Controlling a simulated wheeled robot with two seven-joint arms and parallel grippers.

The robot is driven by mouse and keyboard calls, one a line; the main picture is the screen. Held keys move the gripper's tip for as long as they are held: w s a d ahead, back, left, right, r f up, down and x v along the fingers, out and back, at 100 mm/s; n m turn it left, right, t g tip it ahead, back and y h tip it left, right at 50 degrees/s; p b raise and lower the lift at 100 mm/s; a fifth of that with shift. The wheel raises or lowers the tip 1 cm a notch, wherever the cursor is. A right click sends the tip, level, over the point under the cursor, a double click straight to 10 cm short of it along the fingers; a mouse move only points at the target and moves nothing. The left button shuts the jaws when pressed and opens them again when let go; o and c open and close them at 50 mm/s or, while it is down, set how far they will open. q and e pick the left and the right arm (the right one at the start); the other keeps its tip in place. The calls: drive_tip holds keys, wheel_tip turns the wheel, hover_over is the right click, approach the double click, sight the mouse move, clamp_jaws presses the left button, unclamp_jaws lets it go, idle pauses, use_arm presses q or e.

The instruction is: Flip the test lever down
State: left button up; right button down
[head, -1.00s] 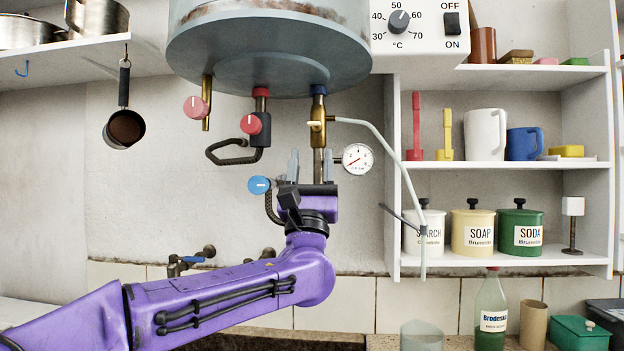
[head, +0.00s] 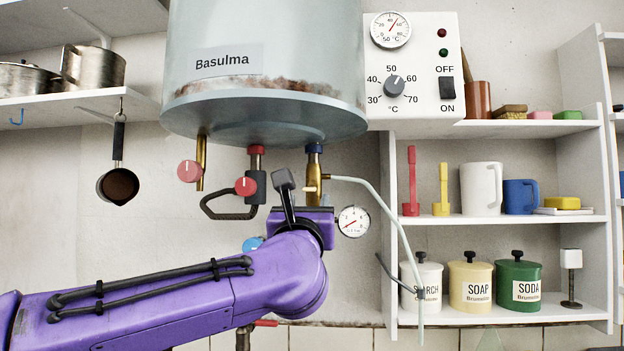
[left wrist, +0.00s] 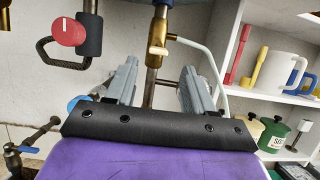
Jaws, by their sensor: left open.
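The brass valve (head: 315,172) hangs under the boiler on the blue-collared pipe. A small lever with a pale tip (head: 310,189), seemingly the test lever, sticks out from it, roughly level. In the left wrist view the valve (left wrist: 158,30) and lever tip (left wrist: 158,50) show just beyond and above my fingers. My left gripper (left wrist: 158,76) is open and empty, with the vertical pipe below the valve seen between its fingers. In the head view my purple wrist stands just below the lever and hides the fingers. I cannot tell whether anything touches. My right gripper is out of view.
The boiler (head: 265,85) hangs directly above. A red knob (head: 246,186) with a black bent spout is left of the valve, a gauge (head: 352,221) right. A pale thin tube (head: 385,210) curves down to the right. Shelves (head: 520,219) with jars stand further right.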

sight(311, 186)
use_arm(q)
drive_tip(key=p+x, duration=0.2)
drive_tip(key=x, duration=0.2)
drive_tip(key=r+p+x, duration=0.1)
drive_tip(key=p+x, duration=0.1)
drive_tip(key=x, duration=0.2)
drive_tip(key=shift+w+a, duration=0.1)
drive_tip(key=shift+w, duration=0.3)
drive_tip(key=shift+s, duration=0.1)
clamp_jaws()
